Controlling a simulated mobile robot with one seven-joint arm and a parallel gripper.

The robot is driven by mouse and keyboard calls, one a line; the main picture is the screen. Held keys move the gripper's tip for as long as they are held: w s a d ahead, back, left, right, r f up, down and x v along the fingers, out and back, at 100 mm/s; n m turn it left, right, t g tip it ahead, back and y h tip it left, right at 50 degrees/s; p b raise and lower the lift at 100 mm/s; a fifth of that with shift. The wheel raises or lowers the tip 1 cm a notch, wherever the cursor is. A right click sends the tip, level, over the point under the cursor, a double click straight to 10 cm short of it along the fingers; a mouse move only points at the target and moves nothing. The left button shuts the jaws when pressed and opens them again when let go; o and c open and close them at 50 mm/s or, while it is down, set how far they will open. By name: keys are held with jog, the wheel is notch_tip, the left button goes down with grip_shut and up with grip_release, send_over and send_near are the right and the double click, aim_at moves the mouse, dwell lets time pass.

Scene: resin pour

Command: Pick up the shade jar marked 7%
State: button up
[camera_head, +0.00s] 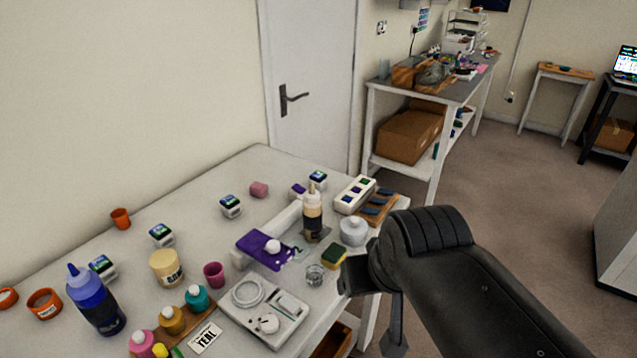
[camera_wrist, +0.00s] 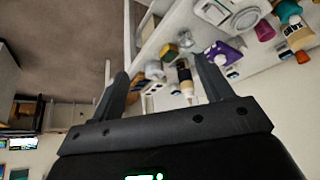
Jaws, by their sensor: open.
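Several small shade jars with dark lids and printed labels stand on the white table: one near the back middle (camera_head: 231,206), one to its left (camera_head: 162,235), one at far left behind the blue bottle (camera_head: 103,267), and one at the back right (camera_head: 318,179). Their percent marks are too small to read, so I cannot tell which is 7%. My gripper (camera_head: 368,315) is open and empty at the table's front right edge, apart from these jars. It also shows in the wrist view (camera_wrist: 160,72), its fingers spread with nothing between them.
A blue bottle (camera_head: 95,302) stands at left. Open floor lies right.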

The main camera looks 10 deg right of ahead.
jog(key=shift+w+r, duration=0.1)
jog(key=shift+c, duration=0.6)
jog(key=w+r+n+h, duration=0.1)
jog(key=w+r+n, duration=0.25)
jog(key=w, duration=0.35)
jog(key=w+r+n, duration=0.2)
jog(key=w+n, duration=0.2)
jog(key=w, duration=0.2)
jog(key=n+g+h, duration=0.2)
jog(key=n, duration=1.8)
send_over(318, 175)
jog(key=s+a, duration=0.3)
notch_tip(318, 175, down, 15)
jog(key=x, duration=1)
jog(key=shift+d+f, duration=0.3)
jog(key=shift+d, duration=0.1)
jog(key=c, duration=1.1)
jog(key=shift+r, duration=0.15)
